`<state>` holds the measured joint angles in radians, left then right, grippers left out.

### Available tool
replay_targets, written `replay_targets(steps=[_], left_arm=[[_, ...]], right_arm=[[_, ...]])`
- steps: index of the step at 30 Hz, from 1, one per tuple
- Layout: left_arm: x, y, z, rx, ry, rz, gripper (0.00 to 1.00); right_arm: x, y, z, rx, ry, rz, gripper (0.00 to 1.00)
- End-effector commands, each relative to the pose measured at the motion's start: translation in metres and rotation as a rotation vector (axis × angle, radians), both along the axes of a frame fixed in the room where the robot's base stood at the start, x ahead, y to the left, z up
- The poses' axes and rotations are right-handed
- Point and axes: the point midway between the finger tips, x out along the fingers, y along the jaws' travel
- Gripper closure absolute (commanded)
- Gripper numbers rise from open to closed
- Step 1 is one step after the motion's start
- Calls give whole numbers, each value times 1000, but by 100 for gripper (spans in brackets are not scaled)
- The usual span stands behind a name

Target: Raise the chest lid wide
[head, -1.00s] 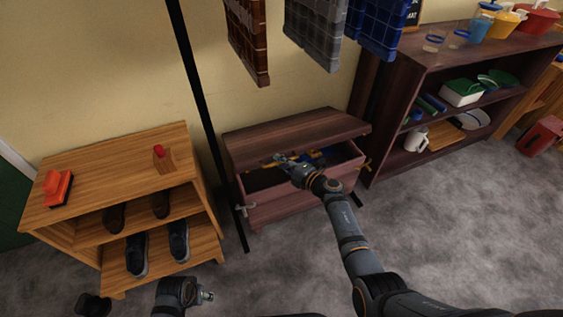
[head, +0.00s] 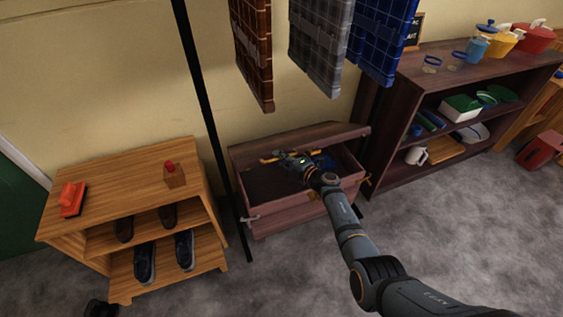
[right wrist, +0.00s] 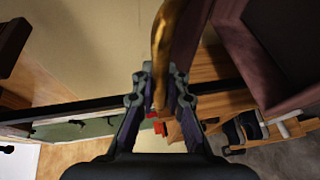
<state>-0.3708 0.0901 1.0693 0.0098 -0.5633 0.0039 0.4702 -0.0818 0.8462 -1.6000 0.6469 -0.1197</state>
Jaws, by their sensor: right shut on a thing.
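The dark wooden chest (head: 285,217) stands against the wall. Its lid (head: 300,142) is partly raised, tilted up at the front, with a gap showing the dark inside. My right gripper (head: 283,157) is at the lid's front edge, shut on the brass lid handle (head: 268,159). In the right wrist view the handle (right wrist: 160,45) passes between the fingertips (right wrist: 160,75), beside the lid's reddish-brown wood (right wrist: 187,45). Something blue (head: 323,161) shows inside the chest, partly hidden by my gripper. My left gripper is out of view.
A shoe rack (head: 120,185) stands to the left, beyond a black post (head: 210,120). A dark shelf unit (head: 400,100) stands close on the right. Folded cloths (head: 322,45) hang above the chest. The carpet (head: 440,215) in front is clear.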

Motion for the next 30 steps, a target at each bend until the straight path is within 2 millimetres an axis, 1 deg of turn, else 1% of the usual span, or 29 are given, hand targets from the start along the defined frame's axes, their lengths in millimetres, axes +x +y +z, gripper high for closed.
replay_targets(steps=[1,9,26,27,30], left_arm=[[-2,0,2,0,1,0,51],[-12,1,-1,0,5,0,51],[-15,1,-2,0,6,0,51],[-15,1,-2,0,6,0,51],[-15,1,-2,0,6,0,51]], right_arm=[[5,0,10,3,-9,-2,100],[13,3,20,3,-9,-2,100],[15,3,22,3,-8,-2,100],[15,3,22,3,-8,-2,83],[14,3,21,3,-7,-2,70]])
